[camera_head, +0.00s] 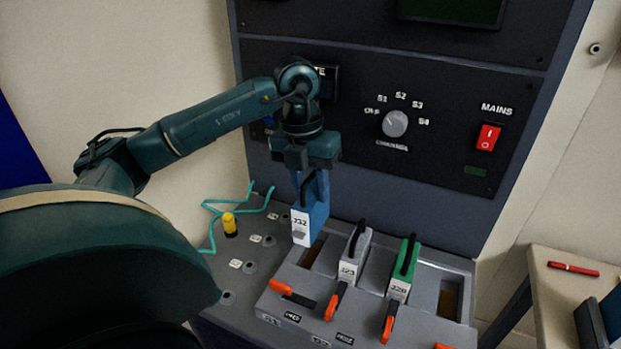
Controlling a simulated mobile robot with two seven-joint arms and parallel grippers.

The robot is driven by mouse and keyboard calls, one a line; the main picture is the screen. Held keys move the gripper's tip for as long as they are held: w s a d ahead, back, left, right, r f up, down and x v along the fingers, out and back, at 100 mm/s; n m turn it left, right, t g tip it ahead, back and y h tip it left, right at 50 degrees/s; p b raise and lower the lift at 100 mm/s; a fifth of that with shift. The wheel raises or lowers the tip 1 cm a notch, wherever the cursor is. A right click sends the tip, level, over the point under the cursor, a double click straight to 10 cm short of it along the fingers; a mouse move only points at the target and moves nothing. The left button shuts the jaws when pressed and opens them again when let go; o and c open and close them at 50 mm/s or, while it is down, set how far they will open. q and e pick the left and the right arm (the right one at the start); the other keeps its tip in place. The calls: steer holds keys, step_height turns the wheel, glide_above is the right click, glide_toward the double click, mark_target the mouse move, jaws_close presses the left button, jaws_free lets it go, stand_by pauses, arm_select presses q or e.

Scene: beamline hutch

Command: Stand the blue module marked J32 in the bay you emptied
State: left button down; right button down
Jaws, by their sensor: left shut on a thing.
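My left gripper (308,172) is shut on the black handle of the blue module marked J32 (312,208) and holds it upright. The module's lower end is at the back of the leftmost bay (313,253), whose opening shows partly beside it. I cannot tell whether the lower end is inside the bay or just above it. A grey module marked J23 (350,260) stands in the second bay, and a green module (404,268) in the third. The rightmost bay (448,299) is empty. My right gripper is not in view.
Orange levers (333,303) line the rack front; the leftmost lever (281,287) lies at a different angle. A yellow plug (229,223) and teal cable (213,232) are left of the rack. Behind stands a panel with a dial (395,123) and red switch (488,137).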

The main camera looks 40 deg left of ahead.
arm_select(q)
steer(key=shift+s+f+b, duration=0.1)
steer(key=shift+f+b, duration=0.5)
steer(key=shift+f, duration=0.15)
step_height(320, 180, down, 4)
steer(key=b, duration=0.2)
steer(key=shift+r+b, duration=0.25)
steer(key=shift+b, duration=0.15)
steer(key=shift+f+b, duration=0.75)
steer(key=shift+f, duration=0.35)
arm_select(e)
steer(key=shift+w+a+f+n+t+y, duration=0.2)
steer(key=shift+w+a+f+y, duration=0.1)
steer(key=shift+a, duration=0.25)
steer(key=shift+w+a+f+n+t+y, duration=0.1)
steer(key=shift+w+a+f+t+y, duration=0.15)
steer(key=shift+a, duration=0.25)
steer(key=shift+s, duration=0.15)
arm_select(q)
steer(key=shift+a+y, duration=0.1)
steer(key=shift+y, duration=0.2)
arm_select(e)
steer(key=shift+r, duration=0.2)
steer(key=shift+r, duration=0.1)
arm_select(q)
steer(key=shift+f, duration=0.5)
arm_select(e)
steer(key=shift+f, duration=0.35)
